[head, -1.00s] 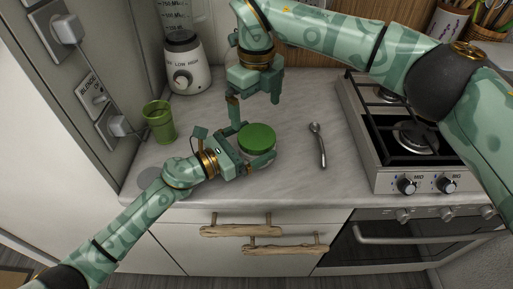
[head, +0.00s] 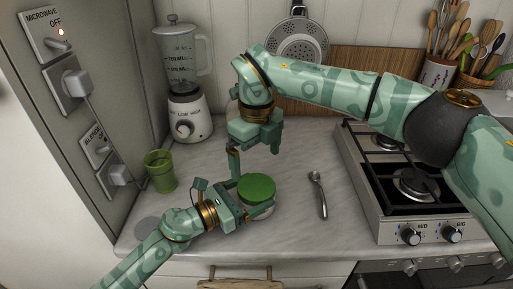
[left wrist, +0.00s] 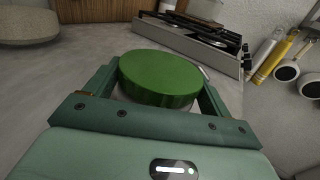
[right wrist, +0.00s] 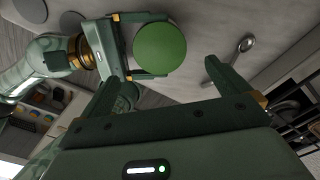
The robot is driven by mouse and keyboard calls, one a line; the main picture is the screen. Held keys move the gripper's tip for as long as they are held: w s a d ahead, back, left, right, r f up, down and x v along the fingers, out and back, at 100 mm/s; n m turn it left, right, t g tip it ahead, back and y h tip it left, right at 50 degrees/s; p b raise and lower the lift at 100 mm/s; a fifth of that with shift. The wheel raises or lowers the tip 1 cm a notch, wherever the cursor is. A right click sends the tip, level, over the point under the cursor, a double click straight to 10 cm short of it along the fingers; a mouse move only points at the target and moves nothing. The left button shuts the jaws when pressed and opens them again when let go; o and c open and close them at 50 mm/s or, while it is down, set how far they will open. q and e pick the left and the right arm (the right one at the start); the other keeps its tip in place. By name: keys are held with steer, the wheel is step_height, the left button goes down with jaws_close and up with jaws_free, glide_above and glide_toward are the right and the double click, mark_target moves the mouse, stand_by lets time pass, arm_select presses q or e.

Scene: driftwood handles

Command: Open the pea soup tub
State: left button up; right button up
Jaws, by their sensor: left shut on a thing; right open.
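The pea soup tub is a small pale tub (head: 264,211) with a flat green lid (head: 257,187). It stands upright on the counter with the lid on. My left gripper (head: 250,199) is shut around the tub from the left, one finger on each side. The left wrist view shows the lid (left wrist: 160,77) between both fingers, above them. My right gripper (head: 254,160) is open and empty, pointing down, above and slightly behind the lid. In the right wrist view the lid (right wrist: 160,48) lies beyond the gap between its fingers, apart from them.
A spoon (head: 319,193) lies on the counter right of the tub, before the stove (head: 408,205). A green cup (head: 160,171) and a blender (head: 188,100) stand to the left. A colander (head: 299,47) and a wooden board (head: 377,68) are at the back wall.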

mark_target(257, 185)
step_height(257, 185, down, 8)
stand_by(0.4)
steer(key=c, duration=0.9)
steer(key=shift+c, duration=0.3)
steer(key=shift+r, duration=0.2)
